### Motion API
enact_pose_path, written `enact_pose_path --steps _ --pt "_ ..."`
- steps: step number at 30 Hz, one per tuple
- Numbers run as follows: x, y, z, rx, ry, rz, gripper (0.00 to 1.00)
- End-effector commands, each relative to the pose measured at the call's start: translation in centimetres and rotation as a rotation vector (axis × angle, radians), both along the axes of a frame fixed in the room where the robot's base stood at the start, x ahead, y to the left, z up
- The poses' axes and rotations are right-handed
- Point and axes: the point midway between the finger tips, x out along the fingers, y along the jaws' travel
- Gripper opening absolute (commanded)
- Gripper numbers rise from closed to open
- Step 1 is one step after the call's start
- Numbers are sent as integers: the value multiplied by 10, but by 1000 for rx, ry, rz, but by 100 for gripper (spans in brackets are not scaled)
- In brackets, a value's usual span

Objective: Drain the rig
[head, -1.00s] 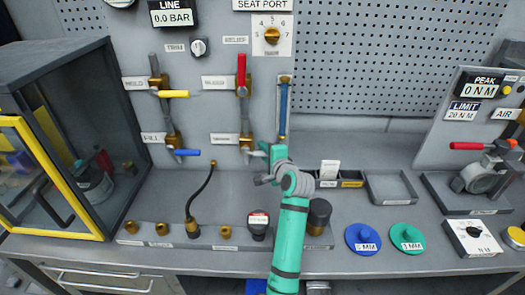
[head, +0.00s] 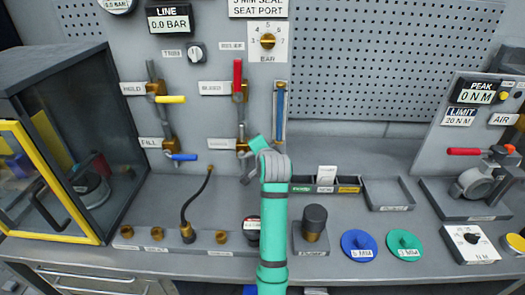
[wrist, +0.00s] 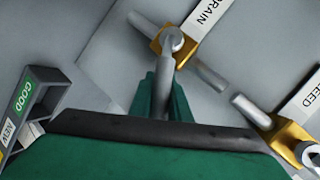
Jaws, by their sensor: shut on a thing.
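The drain valve has a brass body (wrist: 172,40) on a grey pipe, beside its DRAIN label (wrist: 212,18) in the wrist view. Its grey lever (wrist: 170,68) runs from the body down between my green fingers, at a clear angle to the pipe. My gripper (wrist: 163,100) is shut on this lever. In the head view my gripper (head: 252,160) is at the lower end of the middle pipe, right of the DRAIN label (head: 222,143); my arm hides part of the bench. The LINE display (head: 171,21) reads 0.0 BAR. A blue-filled sight tube (head: 280,112) stands to the right.
The bleed valve's red handle (head: 238,75) points up. The yellow hold handle (head: 171,99) and blue fill handle (head: 184,157) lie roughly sideways. A black hose (head: 188,200) rises from the bench left of my arm. A glass-doored cabinet (head: 50,150) stands far left.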

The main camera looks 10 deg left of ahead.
Motion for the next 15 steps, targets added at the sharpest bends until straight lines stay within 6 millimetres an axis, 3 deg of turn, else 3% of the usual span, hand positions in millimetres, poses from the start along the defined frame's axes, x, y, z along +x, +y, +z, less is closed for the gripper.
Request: enact_pose_path --steps 15 --pt "-1 4 4 -91 -12 3 0"
